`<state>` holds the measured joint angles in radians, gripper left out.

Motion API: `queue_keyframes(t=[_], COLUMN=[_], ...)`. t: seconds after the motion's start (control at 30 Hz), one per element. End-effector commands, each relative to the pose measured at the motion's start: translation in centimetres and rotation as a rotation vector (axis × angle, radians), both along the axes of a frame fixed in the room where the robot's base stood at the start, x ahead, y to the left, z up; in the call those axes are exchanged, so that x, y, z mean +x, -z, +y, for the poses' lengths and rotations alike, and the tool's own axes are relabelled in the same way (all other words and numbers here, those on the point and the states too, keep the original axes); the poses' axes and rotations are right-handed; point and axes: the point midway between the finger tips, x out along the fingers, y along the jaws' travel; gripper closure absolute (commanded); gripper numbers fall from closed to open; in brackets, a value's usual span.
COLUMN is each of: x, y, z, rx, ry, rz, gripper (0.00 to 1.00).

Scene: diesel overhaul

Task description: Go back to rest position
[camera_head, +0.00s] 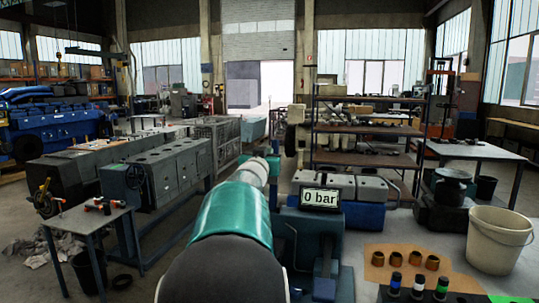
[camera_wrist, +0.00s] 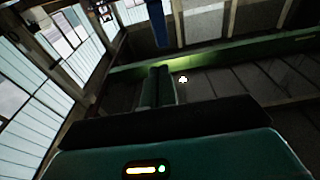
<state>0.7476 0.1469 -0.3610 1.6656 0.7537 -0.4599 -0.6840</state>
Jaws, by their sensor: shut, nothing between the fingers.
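My gripper (camera_wrist: 160,72) shows in the wrist view as two dark fingers close together. It is shut and empty, and it points up towards the roof and the high windows. In the head view my arm reaches forward through the middle of the picture, and its broad teal and dark links hide most of the wrist and the fingers. The gripper is apart from the things on the benches as far as I can see.
A pump unit with a "0 bar" display (camera_head: 320,198) stands right of my arm. A small table (camera_head: 85,220) is at left.

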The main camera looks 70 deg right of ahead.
Motion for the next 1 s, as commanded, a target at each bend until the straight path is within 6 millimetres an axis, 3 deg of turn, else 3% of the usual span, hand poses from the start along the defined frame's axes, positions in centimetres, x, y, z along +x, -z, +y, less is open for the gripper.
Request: queue_keyframes(t=[0.1, 0.3, 0.77, 0.87, 1.0], x=[-0.3, -0.7, -0.5, 1.5, 6.7], y=[-0.4, -0.6, -0.6, -0.4, 0.9], z=[2.2, 4.8, 6.0, 7.6, 13.0], rx=[0.001, 0.0, 0.005, 0.026, 0.104], ry=[-0.002, -0.002, -0.013, -0.084, -0.294], rz=[-0.004, -0.002, -0.001, 0.0, 0.007], gripper=[1.0, 1.0, 1.0, 1.0, 1.0])
